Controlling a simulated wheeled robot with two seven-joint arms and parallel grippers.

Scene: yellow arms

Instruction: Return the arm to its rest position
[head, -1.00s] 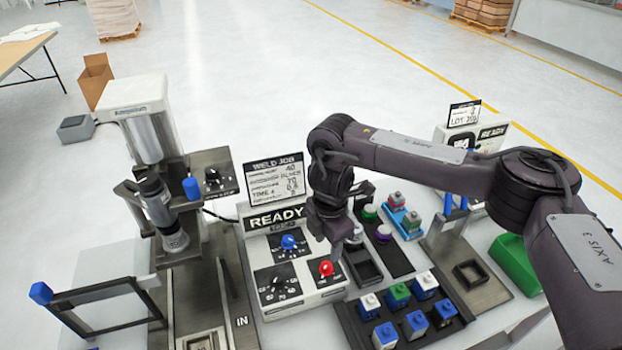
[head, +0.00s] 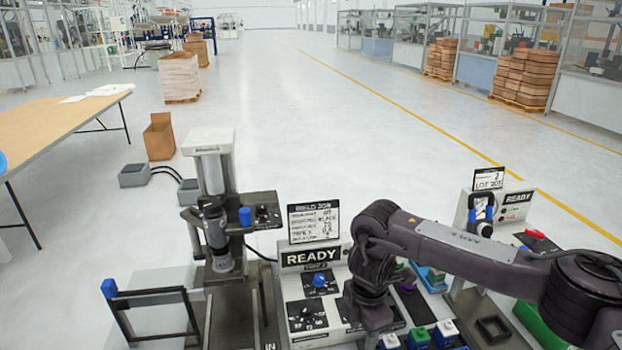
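My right arm (head: 470,242) is dark purple-grey and comes in from the right, reaching across the work table. Its wrist (head: 370,285) points down beside the weld control panel. The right gripper's fingers are hidden behind the wrist or lie below the picture's edge, so I cannot see what they do. My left arm and gripper are not in view.
The weld panel (head: 298,280) with a READY sign stands left of the wrist, with a press machine (head: 212,205) further left. A second READY unit (head: 515,212) stands at the right. Block tops (head: 418,338) show below the arm. Open floor lies beyond.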

